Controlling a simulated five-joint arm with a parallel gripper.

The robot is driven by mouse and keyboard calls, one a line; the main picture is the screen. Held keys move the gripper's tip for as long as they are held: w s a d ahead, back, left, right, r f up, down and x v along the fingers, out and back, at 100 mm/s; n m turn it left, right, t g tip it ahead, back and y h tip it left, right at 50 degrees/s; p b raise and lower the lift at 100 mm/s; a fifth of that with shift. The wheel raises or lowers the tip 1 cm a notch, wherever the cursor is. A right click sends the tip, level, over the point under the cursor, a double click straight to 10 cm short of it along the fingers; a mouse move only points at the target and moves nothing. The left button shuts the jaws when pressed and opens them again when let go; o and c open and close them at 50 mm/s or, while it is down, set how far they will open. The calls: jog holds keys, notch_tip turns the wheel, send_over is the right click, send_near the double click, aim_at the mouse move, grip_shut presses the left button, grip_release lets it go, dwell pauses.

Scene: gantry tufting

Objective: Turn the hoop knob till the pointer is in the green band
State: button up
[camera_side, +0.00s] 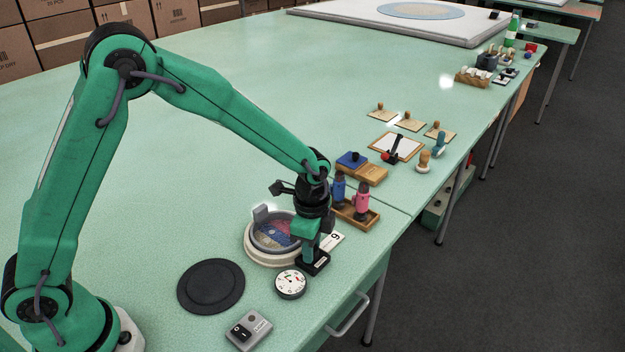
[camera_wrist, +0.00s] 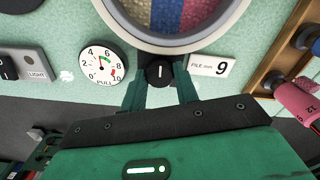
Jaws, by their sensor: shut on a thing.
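The hoop knob (camera_wrist: 160,72) is a small black knob with a pale line, below the round hoop (camera_wrist: 180,42) in the wrist view. My gripper (camera_wrist: 160,84) is shut on the knob, one green finger on each side. In the side view my gripper (camera_side: 314,250) reaches down to a black base at the hoop's front edge, and hides the knob.
A PILE 9 card (camera_wrist: 211,67) is right of the knob. A LIGHT switch box (camera_side: 249,329) and a dark round mat (camera_side: 211,286) lie at the near left. A wooden tray (camera_side: 354,216) with blue and pink tools stands close on the right.

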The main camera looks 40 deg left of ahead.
jog(key=shift+m, duration=1.9)
jog(key=o, duration=1)
jog(key=shift+r, duration=0.1)
notch_tip(320, 180, up, 7)
jog(key=shift+r, duration=0.35)
